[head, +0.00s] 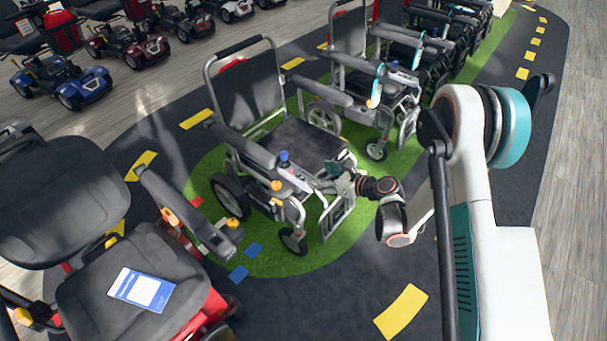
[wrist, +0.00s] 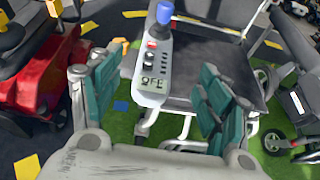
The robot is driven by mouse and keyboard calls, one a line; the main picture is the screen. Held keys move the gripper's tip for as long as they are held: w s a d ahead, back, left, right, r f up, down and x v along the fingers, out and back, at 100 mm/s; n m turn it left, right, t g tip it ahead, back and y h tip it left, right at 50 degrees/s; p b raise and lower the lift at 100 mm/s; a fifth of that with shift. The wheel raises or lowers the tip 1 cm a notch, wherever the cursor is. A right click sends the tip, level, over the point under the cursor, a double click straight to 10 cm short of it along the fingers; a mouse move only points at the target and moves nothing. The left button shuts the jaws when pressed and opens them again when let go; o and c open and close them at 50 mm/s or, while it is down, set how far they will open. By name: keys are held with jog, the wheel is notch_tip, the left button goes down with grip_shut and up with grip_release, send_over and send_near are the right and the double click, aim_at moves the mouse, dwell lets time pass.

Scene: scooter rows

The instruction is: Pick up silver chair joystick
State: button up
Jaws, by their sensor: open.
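The silver wheelchair (head: 290,135) stands on the green floor patch in the middle of the head view. Its joystick unit (head: 290,173) is a grey panel with a blue knob (head: 284,156) at the front of an armrest. My gripper (head: 343,185) is just right of the panel in the head view. In the wrist view the joystick panel (wrist: 154,72) shows between my two spread teal fingers (wrist: 158,85), beyond them, with gaps on both sides. The blue knob (wrist: 164,13) is at its far end. The fingers are open and hold nothing.
A red scooter with a black seat (head: 130,285) and a blue-white card (head: 142,289) on it stands at the lower left. More wheelchairs (head: 375,80) line up behind, and scooters (head: 60,75) stand at the upper left. Dark floor is clear near the yellow mark (head: 401,311).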

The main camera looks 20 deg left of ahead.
jog(key=b, duration=0.2)
send_near(292, 169)
jog(key=x, duration=0.4)
jog(key=shift+w+f, duration=0.15)
jog(key=shift+w, duration=0.2)
jog(key=b+x, duration=0.1)
jog(key=x, duration=0.1)
jog(key=b+x, duration=0.1)
jog(key=x, duration=0.1)
jog(key=shift+a+f, duration=0.2)
jog(key=shift+f, duration=0.15)
jog(key=shift+w+a+f, duration=0.1)
jog(key=shift+w+a, duration=0.05)
jog(key=shift+a, duration=0.25)
jog(key=shift+c, duration=0.6)
jog(key=c, duration=1.5)
jog(key=shift+c, duration=0.2)
